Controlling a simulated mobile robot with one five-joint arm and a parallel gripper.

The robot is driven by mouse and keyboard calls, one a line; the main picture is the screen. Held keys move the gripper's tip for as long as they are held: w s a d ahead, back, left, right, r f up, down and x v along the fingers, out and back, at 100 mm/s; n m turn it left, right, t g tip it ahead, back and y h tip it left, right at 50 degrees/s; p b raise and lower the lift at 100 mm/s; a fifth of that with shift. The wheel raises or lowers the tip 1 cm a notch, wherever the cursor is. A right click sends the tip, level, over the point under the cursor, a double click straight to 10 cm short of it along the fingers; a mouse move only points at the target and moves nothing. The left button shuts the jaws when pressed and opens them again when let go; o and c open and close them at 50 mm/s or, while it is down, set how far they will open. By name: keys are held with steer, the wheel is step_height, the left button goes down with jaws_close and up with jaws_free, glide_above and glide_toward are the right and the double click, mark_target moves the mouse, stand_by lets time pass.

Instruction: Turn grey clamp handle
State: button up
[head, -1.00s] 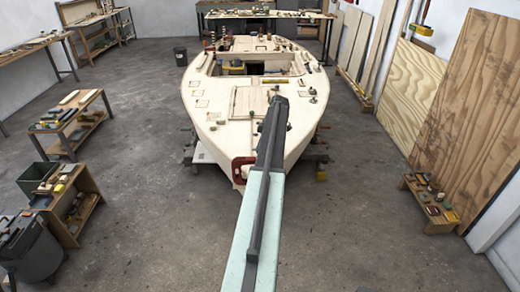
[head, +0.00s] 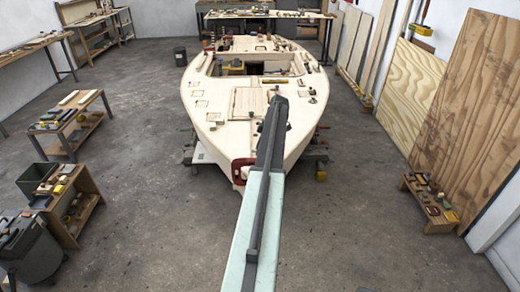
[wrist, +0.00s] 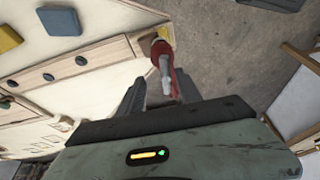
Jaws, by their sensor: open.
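A red clamp (wrist: 160,48) sits at the edge of the pale plywood hull in the wrist view. Its grey handle (wrist: 166,78) points down toward my gripper (wrist: 159,86). My gripper is open, with one dark finger to the left of the handle and the other to its right. The handle's lower end lies between the fingers; I cannot tell whether either touches it. In the head view a red clamp (head: 239,170) is on the hull's near tip, beside my arm.
The plywood hull (head: 222,134) stands mid-floor on supports. A yellow block (wrist: 8,40) and a blue block (wrist: 60,21) lie on the hull. A low bench (head: 430,203) stands at right and a small shelf (head: 75,205) at left. The concrete floor around the hull is largely clear.

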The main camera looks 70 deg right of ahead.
steer(key=p+v, duration=0.6)
steer(key=v, duration=0.1)
steer(key=shift+r+p, duration=0.25)
steer(key=shift+p, duration=0.05)
steer(key=shift+s, duration=0.1)
